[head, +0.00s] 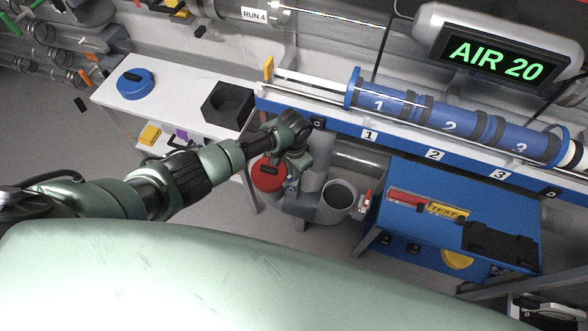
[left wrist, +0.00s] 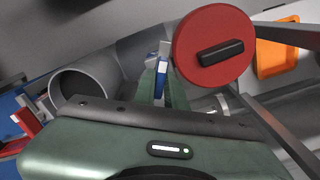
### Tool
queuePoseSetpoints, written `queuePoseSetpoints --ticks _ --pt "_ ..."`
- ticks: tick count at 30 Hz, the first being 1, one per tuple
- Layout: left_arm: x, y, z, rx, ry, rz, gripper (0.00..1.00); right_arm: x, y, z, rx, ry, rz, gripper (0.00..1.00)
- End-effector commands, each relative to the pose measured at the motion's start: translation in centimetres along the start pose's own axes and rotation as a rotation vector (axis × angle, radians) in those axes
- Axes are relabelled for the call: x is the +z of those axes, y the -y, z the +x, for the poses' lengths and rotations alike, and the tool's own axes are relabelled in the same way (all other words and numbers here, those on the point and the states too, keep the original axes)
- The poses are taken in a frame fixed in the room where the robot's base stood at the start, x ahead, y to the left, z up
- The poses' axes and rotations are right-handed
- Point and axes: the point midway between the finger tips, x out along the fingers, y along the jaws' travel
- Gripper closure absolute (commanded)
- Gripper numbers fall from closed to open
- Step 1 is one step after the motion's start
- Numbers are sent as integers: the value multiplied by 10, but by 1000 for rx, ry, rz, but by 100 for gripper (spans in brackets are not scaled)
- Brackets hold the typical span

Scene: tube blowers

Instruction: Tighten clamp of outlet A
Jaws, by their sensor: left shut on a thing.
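My left gripper (head: 291,184) reaches down beside the grey vertical pipe (head: 314,160). In the left wrist view its green fingers (left wrist: 160,88) are shut on a narrow blue and white part (left wrist: 162,72), possibly a clamp lever. A red disc with a black bar handle (head: 268,173) is just beside the gripper; it also shows in the left wrist view (left wrist: 190,58). A grey open pipe mouth (head: 338,194) stands to the right of the gripper, with a red lever (head: 366,201) at its side. I cannot read any outlet A label. My right gripper is not in view.
A blue table (head: 400,235) with a red tool and a yellow TEST sign stands at right. A white table (head: 185,100) with a blue cap and a black box is at left. A rail with blue canisters (head: 450,125) runs above. A display reads AIR 20 (head: 497,58).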

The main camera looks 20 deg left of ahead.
Motion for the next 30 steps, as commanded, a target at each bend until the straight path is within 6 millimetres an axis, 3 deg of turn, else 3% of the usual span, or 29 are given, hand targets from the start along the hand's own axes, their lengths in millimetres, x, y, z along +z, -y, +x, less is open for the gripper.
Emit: queuePoseSetpoints --ticks 30 --pt "0 0 0 -1 0 908 100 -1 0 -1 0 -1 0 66"
